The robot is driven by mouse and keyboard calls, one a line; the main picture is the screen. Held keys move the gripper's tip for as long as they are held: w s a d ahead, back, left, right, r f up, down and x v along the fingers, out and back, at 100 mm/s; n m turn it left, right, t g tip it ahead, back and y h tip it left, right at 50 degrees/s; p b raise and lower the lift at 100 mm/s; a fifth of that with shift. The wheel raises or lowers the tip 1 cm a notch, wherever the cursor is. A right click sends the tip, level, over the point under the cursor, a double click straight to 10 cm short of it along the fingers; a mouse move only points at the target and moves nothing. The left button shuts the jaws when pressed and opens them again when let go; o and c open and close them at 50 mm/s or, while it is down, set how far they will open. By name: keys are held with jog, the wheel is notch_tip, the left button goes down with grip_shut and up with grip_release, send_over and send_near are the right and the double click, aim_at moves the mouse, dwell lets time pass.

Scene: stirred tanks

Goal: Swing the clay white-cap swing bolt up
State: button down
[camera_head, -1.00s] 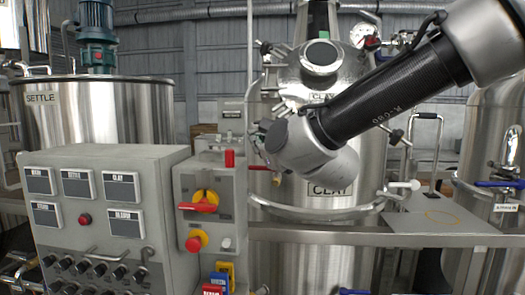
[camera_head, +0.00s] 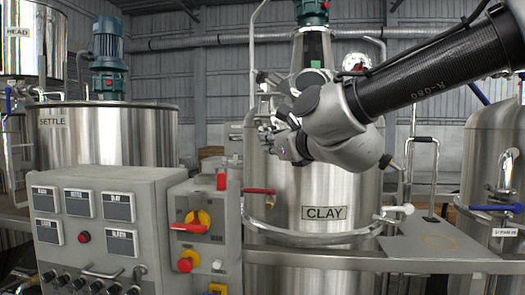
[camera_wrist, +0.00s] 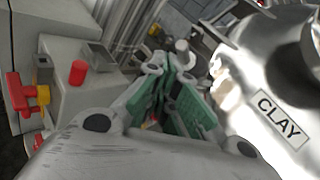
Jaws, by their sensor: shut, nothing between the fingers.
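The clay tank (camera_head: 320,185) is a steel vessel with a CLAY label, in the middle of the head view. Its label also shows at the right of the wrist view (camera_wrist: 280,118). My gripper (camera_head: 268,128) is in front of the tank's upper left side, and my arm hides much of the tank top. In the wrist view my gripper's green-padded fingers (camera_wrist: 168,72) converge, shut and empty. A small whitish round cap (camera_wrist: 182,46) shows just beyond the fingertips; I cannot tell whether it is the clay swing bolt's cap, or whether the fingers touch it.
A grey control panel (camera_head: 95,220) and a switch box with a red-and-yellow switch (camera_head: 197,221) stand at left. A red-handled valve (camera_head: 258,191) is below my gripper. A white-ended handle (camera_head: 398,209) and a steel shelf (camera_head: 430,240) are at right.

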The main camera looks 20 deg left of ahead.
jog(key=shift+w+d+r, duration=0.25)
jog(key=shift+d+r, duration=0.35)
jog(key=shift+r, duration=0.05)
jog(key=shift+w+d+r, duration=0.1)
jog(key=shift+r, duration=0.1)
